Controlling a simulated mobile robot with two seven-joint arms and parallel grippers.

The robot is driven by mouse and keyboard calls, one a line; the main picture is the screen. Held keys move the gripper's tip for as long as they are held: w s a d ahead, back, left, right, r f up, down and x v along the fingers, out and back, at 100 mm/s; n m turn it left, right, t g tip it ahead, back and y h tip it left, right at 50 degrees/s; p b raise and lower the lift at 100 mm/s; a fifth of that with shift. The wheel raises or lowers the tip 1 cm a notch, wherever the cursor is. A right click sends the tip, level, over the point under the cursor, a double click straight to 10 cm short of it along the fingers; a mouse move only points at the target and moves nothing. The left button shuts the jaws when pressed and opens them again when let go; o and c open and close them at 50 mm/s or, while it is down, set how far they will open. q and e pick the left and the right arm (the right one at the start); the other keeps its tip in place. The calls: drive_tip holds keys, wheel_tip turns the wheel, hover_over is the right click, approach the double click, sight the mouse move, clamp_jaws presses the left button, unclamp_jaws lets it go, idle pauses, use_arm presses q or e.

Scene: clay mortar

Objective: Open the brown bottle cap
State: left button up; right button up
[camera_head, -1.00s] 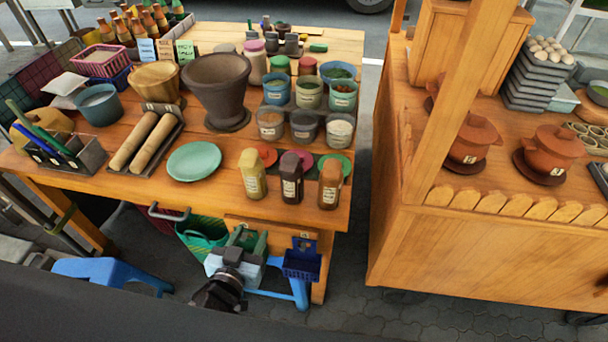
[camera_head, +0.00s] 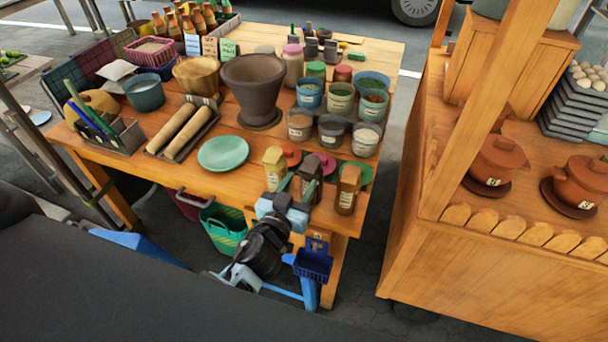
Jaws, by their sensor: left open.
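The brown-capped bottle (camera_head: 346,198) stands upright at the table's front right corner, its cap on top. A dark-capped bottle (camera_head: 312,169) stands to its left, its lower part partly hidden by my gripper. A yellow-capped bottle (camera_head: 273,162) stands further left. My left gripper (camera_head: 294,188) is open at the table's front edge, its fingers pointing up the picture, in front of the yellow and dark bottles and left of the brown one. Nothing shows between its fingers. Whether it touches the dark bottle I cannot tell. My right gripper is out of view.
A green plate (camera_head: 223,153) lies left of the bottles. A large mortar (camera_head: 253,85) and several labelled jars (camera_head: 333,132) stand behind. Small coloured lids lie just behind the bottles. A wooden cart (camera_head: 480,260) stands to the right across a gap.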

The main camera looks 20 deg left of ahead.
sight(306, 173)
use_arm(q)
drive_tip(key=shift+w+d, duration=0.2)
drive_tip(key=shift+w, duration=1.75)
clamp_jaws()
